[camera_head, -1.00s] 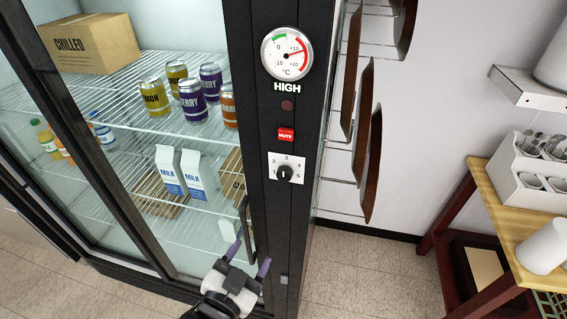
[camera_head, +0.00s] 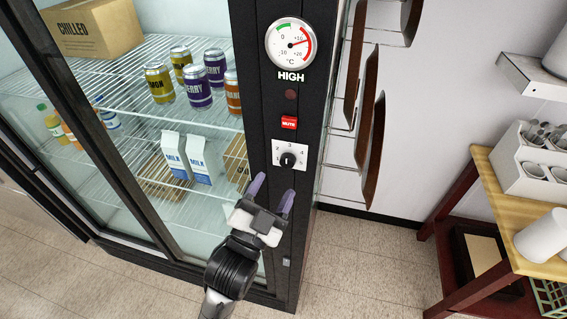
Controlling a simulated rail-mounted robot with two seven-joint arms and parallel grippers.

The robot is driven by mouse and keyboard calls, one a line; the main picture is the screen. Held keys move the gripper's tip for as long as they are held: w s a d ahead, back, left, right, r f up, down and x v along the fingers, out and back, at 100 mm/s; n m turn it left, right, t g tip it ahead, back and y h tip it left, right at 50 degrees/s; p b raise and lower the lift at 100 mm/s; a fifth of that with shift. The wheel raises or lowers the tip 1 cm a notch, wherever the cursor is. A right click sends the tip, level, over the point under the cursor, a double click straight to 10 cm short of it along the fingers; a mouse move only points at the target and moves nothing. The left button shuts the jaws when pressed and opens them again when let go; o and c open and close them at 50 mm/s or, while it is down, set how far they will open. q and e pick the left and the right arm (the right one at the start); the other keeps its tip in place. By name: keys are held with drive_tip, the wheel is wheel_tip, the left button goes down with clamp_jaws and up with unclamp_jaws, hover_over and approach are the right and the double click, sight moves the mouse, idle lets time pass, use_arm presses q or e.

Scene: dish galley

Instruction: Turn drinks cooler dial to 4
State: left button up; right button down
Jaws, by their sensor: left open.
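The cooler dial is a black round knob (camera_head: 288,160) on a white numbered plate (camera_head: 277,147), on the black front post of the drinks cooler (camera_head: 255,95). Its light pointer mark looks roughly upward; the exact number it points at is too small to tell. My left gripper (camera_head: 272,188) is open and empty, with its two purple fingers pointing up just below the plate. It looks apart from the knob. My right gripper is not in view.
Above the dial are a red MUTE button (camera_head: 289,122), a dark lamp (camera_head: 291,95) and a thermometer (camera_head: 291,43) over the word HIGH. The glass door (camera_head: 150,215) is at left, with cans and cartons behind it. A wooden table (camera_head: 500,200) stands at right.

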sight(285, 165)
use_arm(q)
drive_tip(key=shift+p+x, duration=0.45)
drive_tip(key=shift+x, duration=2.15)
drive_tip(key=c, duration=0.9)
